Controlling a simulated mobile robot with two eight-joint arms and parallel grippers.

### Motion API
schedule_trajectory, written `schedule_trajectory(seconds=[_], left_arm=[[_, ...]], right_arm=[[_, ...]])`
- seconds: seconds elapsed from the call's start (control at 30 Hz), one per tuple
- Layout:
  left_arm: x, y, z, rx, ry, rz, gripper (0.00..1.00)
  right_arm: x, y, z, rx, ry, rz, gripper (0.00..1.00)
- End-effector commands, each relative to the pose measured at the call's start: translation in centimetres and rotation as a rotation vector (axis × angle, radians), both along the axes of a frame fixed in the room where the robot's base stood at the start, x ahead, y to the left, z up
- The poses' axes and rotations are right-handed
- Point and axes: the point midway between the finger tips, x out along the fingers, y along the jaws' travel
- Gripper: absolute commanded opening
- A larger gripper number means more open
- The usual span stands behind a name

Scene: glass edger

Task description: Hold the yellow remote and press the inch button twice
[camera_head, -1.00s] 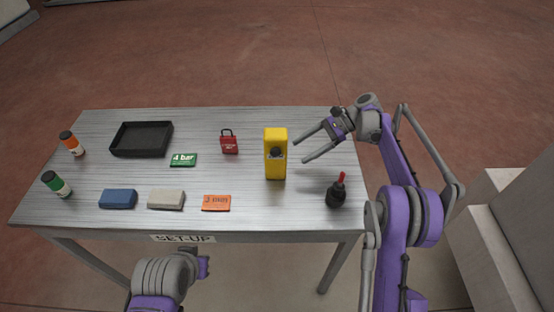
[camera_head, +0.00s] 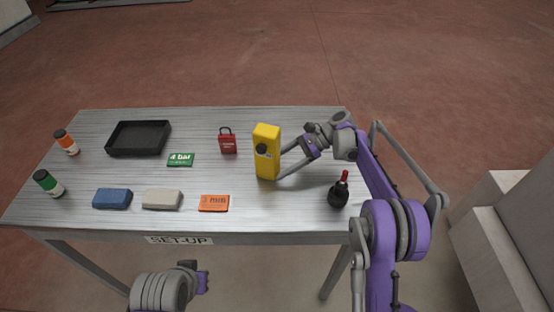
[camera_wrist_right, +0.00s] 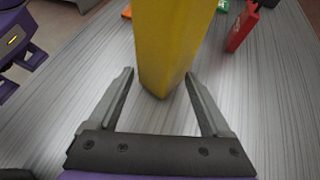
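The yellow remote (camera_head: 267,165) stands upright on the grey table, right of its middle, with a round dark button (camera_head: 262,149) on its front face. My right gripper (camera_head: 279,163) reaches it from the right, with its fingers at the remote's right side. In the right wrist view the remote (camera_wrist_right: 166,50) rises between the two spread fingers (camera_wrist_right: 160,88), with visible gaps on both sides near its foot. My left arm shows at the bottom of the head view; its fingertips cannot be made out.
The table (camera_head: 290,215) also holds a black-and-red bottle-like item (camera_head: 338,192), a red padlock (camera_head: 228,144), a green card (camera_head: 180,160), an orange card (camera_head: 214,203), blue (camera_head: 112,198) and beige (camera_head: 162,199) blocks, a black tray (camera_head: 138,153) and two small bottles (camera_head: 66,142) at left.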

Motion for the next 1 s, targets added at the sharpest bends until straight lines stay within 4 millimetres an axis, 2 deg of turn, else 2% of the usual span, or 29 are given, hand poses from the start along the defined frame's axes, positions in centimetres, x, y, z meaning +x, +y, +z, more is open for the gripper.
schedule_trajectory(seconds=[0.43,0.6,0.67,0.73,1.0], left_arm=[[-0.07,0.0,-0.34,0.0,0.001,0.0,0.0],[-0.07,0.0,-0.35,0.0,0.002,0.0,0.0],[-0.07,0.0,-0.35,0.0,0.002,0.0,0.0],[-0.07,0.0,-0.35,0.0,0.002,0.0,0.0],[-0.07,0.0,-0.36,0.0,0.002,0.0,0.0]], right_arm=[[-0.2,0.65,-0.27,0.0,-0.001,0.0,0.82],[-0.19,0.63,-0.26,0.0,-0.001,0.0,0.52],[-0.19,0.63,-0.26,0.0,-0.001,0.0,0.43],[-0.19,0.62,-0.27,0.0,-0.001,0.0,0.41],[-0.19,0.62,-0.27,0.0,-0.001,0.0,0.4]])
